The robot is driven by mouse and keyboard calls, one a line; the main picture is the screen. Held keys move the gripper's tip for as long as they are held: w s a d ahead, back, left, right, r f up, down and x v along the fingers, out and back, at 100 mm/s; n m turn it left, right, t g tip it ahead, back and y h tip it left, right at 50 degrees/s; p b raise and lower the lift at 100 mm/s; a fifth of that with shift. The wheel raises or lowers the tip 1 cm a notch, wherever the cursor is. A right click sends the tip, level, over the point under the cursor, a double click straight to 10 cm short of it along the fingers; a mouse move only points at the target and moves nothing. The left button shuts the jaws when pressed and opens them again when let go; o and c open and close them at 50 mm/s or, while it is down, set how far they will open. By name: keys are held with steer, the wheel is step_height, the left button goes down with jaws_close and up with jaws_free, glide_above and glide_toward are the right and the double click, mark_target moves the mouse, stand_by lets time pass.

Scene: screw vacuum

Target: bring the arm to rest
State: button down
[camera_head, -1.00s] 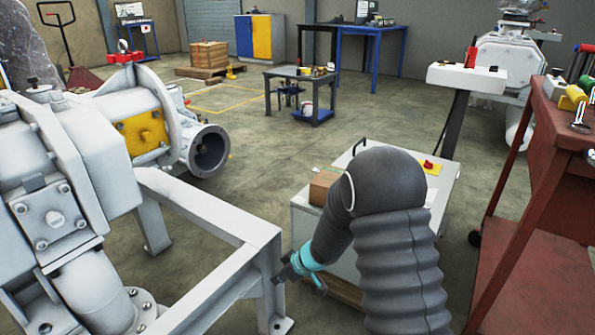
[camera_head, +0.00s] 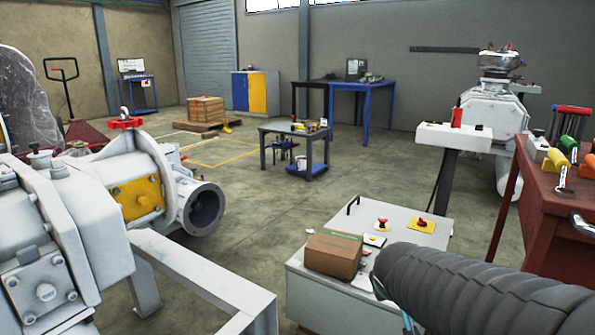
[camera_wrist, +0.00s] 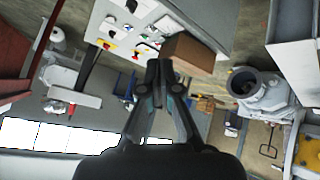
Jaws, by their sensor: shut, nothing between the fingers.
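My gripper (camera_wrist: 159,75) shows in the wrist view, its two dark fingers together at the tips and nothing between them. It hangs in the air, and the wrist view is turned nearly upside down. In the head view my grey sleeved arm enters at the lower right, in front of the white cabinet (camera_head: 400,252). The box also shows in the wrist view (camera_wrist: 188,52), beyond the fingertips.
A large white vacuum pump (camera_head: 100,215) on a white metal frame (camera_head: 205,280) fills the left. A red bench (camera_head: 545,185) with coloured-handled tools stands at the right. A small grey table (camera_head: 293,135) is farther back. Open floor lies between pump and cabinet.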

steer(key=s+a+m+g+y, duration=0.1)
steer(key=s, duration=0.8)
steer(key=s+a+r+m+g+y+p, duration=0.1)
steer(key=s+g, duration=0.1)
steer(key=s, duration=0.8)
steer(key=shift+s+r, duration=0.15)
steer(key=shift+r, duration=0.15)
